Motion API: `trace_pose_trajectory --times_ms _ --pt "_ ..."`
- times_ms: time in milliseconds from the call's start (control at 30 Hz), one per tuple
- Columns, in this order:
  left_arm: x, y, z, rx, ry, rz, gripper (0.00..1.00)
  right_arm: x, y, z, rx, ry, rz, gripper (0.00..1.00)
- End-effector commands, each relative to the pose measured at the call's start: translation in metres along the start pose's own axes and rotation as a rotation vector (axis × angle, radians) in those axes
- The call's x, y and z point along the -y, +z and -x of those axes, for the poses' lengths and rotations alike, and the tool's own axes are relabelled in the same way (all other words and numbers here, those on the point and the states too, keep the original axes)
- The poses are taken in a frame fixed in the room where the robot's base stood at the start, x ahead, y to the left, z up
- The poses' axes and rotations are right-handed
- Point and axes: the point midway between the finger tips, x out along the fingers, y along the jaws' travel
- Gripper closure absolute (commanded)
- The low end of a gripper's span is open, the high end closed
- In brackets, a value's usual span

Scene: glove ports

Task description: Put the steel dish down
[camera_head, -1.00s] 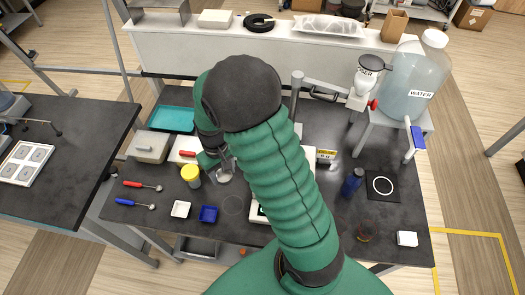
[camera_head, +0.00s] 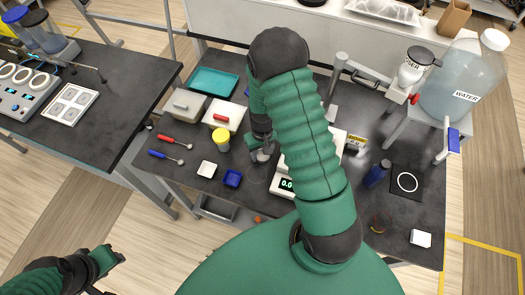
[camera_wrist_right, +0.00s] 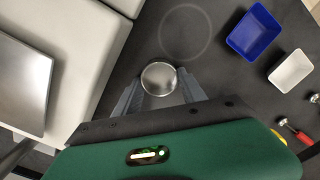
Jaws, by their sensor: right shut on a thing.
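My right gripper (camera_head: 263,152) is shut on the small round steel dish (camera_head: 264,156), partly hidden by my arm in the head view. In the right wrist view the dish (camera_wrist_right: 159,78) sits between the two fingers of the right gripper (camera_wrist_right: 160,90). A thin circle (camera_wrist_right: 185,33) marked on the dark bench lies just beyond the dish, not under it in that view. Whether the dish touches the bench I cannot tell. My left gripper (camera_head: 108,258) is low at the left, away from the bench; its jaws are unclear.
The balance (camera_head: 288,185) stands right of the dish; its steel pan (camera_wrist_right: 22,82) shows in the wrist view. A blue tray (camera_head: 232,178), a white tray (camera_head: 206,169) and a yellow-capped jar (camera_head: 221,140) are left. A water carboy (camera_head: 460,85) stands at right.

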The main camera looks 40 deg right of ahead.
Motion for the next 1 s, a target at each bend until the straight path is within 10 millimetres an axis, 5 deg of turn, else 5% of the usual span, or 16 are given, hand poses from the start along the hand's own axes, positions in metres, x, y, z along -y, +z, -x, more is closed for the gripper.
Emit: trace_pose_trajectory --times_ms 67,100,267,633,1000 --pt "0.000 0.000 -0.002 0.000 0.000 0.000 0.64 0.000 0.000 -0.002 0.000 0.000 0.000 0.91" --pt "0.000 0.000 -0.001 0.000 0.000 0.000 0.64 0.000 0.000 -0.002 0.000 0.000 0.001 0.49" --pt "0.000 0.000 -0.001 0.000 0.000 0.000 0.64 0.000 0.000 -0.001 0.000 0.000 0.001 0.30" --pt "0.000 0.000 -0.002 0.000 0.000 0.000 0.64 0.000 -0.001 0.006 -0.002 0.000 0.001 0.30" --pt "0.000 0.003 -0.013 0.000 0.000 0.000 0.64 0.000 -0.002 0.094 -0.007 0.000 0.003 0.30"
